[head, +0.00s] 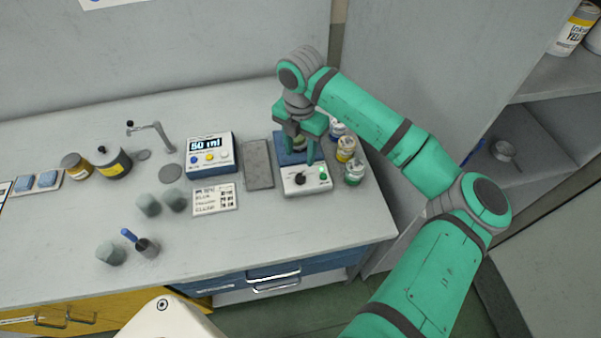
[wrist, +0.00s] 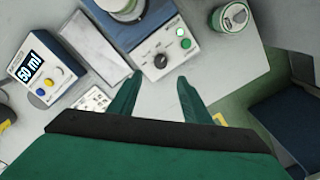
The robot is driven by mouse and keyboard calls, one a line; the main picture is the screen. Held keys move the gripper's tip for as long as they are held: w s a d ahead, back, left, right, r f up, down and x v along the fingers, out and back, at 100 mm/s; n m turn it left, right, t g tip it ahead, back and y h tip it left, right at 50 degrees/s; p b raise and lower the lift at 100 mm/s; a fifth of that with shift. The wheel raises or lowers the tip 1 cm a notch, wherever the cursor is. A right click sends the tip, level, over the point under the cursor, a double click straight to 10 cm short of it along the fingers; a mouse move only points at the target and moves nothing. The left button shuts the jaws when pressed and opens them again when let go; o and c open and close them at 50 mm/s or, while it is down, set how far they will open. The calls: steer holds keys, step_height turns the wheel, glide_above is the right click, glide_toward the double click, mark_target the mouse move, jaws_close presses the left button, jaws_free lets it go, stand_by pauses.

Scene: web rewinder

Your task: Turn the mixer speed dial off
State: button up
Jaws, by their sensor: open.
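The mixer (head: 306,180) stands near the right end of the bench. Its white front panel carries a black speed dial (head: 300,179) on the left and a green button (head: 322,176) on the right. In the wrist view the dial (wrist: 161,61) shows clearly, with a white mark, and the green button (wrist: 186,43) is beside it. My gripper (head: 310,160) hangs over the mixer in the head view. In the wrist view my gripper (wrist: 155,85) is open, its two green fingers apart and empty, pointing towards the front panel. I see no contact with the dial.
Several ink cans (head: 345,149) stand close to the mixer's right; one can (wrist: 232,17) shows in the wrist view. A grey slab (head: 258,164) and the 50 ml dispenser box (head: 210,155) are to its left. A label card (head: 215,200) lies in front.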

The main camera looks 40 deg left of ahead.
mark_target(300, 177)
step_height(300, 177, down, 9)
steer(key=shift+d+f, duration=0.1)
steer(key=shift+f, duration=0.75)
steer(key=shift+c, duration=0.6)
steer(key=c, duration=0.9)
